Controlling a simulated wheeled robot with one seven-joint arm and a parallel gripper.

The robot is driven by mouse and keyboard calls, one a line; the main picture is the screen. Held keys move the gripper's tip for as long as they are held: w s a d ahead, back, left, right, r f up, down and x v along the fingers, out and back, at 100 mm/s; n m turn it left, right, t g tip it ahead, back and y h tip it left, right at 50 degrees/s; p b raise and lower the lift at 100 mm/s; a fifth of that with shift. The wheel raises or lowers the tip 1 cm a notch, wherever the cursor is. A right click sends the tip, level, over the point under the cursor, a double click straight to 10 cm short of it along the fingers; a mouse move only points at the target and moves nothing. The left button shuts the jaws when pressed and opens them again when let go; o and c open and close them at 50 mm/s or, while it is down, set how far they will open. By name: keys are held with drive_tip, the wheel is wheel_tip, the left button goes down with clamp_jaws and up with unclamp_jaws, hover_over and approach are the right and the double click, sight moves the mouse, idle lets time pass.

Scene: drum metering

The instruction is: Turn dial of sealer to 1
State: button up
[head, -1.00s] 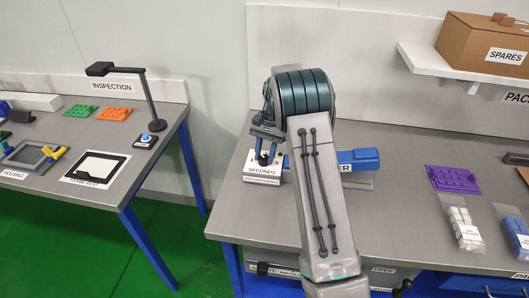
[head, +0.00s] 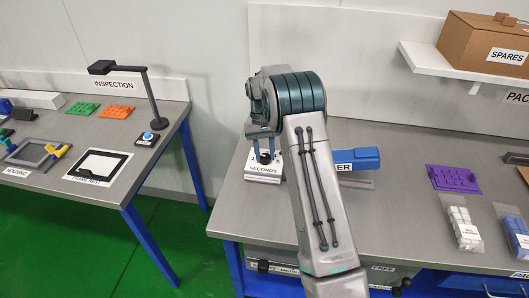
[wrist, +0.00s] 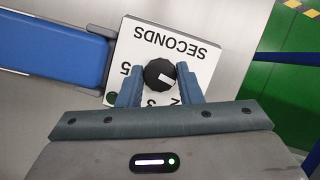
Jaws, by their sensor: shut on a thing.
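The sealer has a blue arm (head: 357,159) and a white dial plate (head: 262,178) marked SECONDS at its left end. In the wrist view the plate (wrist: 140,40) appears upside down, with 5, 3 and 2 readable. The black round dial (wrist: 160,72) has a white pointer mark facing right and slightly down, toward the right finger. My gripper (wrist: 159,88) is shut on the dial, one finger on each side. The figure 1 is not visible; the fingers cover part of the plate. In the head view my gripper (head: 264,150) is over the plate.
The blue sealer arm (wrist: 55,45) lies close to the left of my gripper in the wrist view. A purple part (head: 453,179) and bagged white pieces (head: 466,228) lie further right on the bench. An inspection table (head: 130,190) stands to the left, across a gap.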

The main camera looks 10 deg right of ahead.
drive_tip(key=shift+w+r, duration=0.1)
drive_tip(key=shift+w, duration=0.05)
idle(0.3)
drive_tip(key=o, duration=1)
drive_tip(key=shift+v, duration=6.85)
drive_tip(key=shift+a, duration=0.1)
